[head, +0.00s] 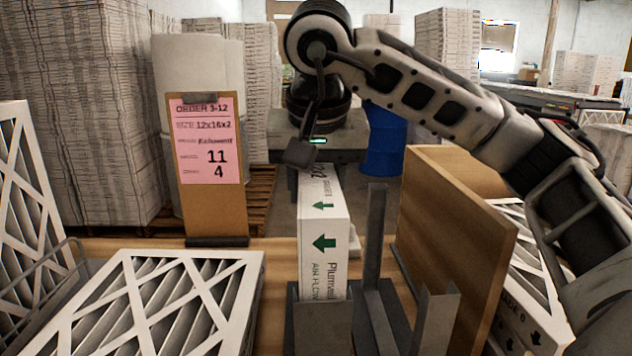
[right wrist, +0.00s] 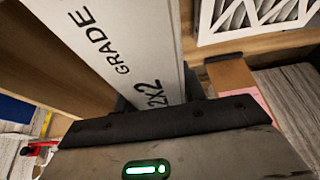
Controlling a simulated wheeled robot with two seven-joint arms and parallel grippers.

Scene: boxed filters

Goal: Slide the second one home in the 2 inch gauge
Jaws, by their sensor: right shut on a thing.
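A white boxed filter (head: 323,235) with green arrows stands upright in the middle of the head view. Its lower end goes behind the front plate of the grey metal gauge (head: 322,328); I cannot tell whether it touches the bottom. My right gripper (head: 306,152) is shut on the filter's upper end. In the right wrist view the gripper (right wrist: 165,125) spans the filter (right wrist: 125,45), whose printed "GRADE" and "2X2" face the camera. To the right, between the gauge's grey uprights (head: 376,240), a gap looks empty. My left gripper is not in view.
A brown wooden panel (head: 455,245) stands right of the gauge, with more filters (head: 535,290) beyond it. A white-framed pleated filter (head: 150,300) lies at the front left. A clipboard with a pink order sheet (head: 208,140) stands behind it.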

